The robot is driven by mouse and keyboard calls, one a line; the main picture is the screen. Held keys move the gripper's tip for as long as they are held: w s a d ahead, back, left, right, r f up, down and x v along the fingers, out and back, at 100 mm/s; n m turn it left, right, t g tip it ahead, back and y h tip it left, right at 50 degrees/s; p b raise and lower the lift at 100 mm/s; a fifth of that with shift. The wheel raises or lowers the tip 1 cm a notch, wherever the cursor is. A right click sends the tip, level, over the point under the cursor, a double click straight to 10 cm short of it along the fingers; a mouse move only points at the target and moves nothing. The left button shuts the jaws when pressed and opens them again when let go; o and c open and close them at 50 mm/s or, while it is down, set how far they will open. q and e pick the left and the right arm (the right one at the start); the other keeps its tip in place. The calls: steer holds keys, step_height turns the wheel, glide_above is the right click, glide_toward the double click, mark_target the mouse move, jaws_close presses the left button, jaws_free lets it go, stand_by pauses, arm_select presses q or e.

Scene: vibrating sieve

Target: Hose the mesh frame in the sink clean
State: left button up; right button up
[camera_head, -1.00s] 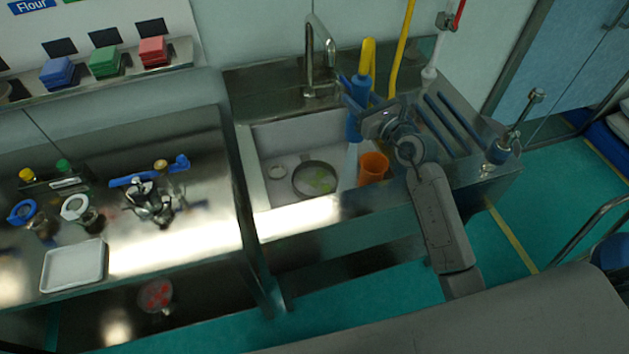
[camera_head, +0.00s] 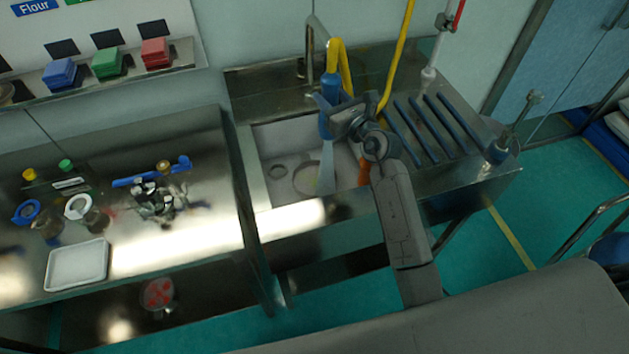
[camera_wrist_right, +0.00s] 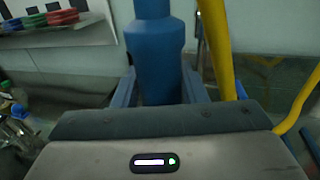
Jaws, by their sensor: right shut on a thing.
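The mesh frame (camera_head: 303,181), a round dark-rimmed sieve, lies on the floor of the sink (camera_head: 259,178). Its right part is hidden behind a pale stream of water. My right gripper (camera_head: 331,112) is shut on the blue spray nozzle (camera_head: 330,88) of the yellow hose (camera_head: 346,66) and holds it upright above the sink. The stream runs from its lower end down at the frame's right side. In the right wrist view the blue nozzle (camera_wrist_right: 155,45) stands between the two fingers. Whether residue is left on the mesh is unclear. My left gripper is out of view.
An orange cup (camera_head: 364,168) in the sink is mostly hidden by my right arm. The faucet (camera_head: 311,45) stands behind the sink. A drainboard with blue bars (camera_head: 432,127) lies to the right. A counter with bottles and a white tray (camera_head: 77,264) is to the left.

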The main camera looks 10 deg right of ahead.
mark_target(321, 130)
steer(key=shift+w+a, duration=0.25)
steer(key=shift+a, duration=0.25)
steer(key=shift+w+a, duration=0.2)
steer(key=shift+a, duration=0.3)
step_height(321, 130, down, 9)
steer(key=b, duration=0.6)
steer(key=shift+b, duration=0.35)
step_height(321, 130, down, 3)
steer(key=shift+r+b, duration=0.15)
steer(key=shift+b, duration=0.95)
steer(key=shift+r, duration=0.1)
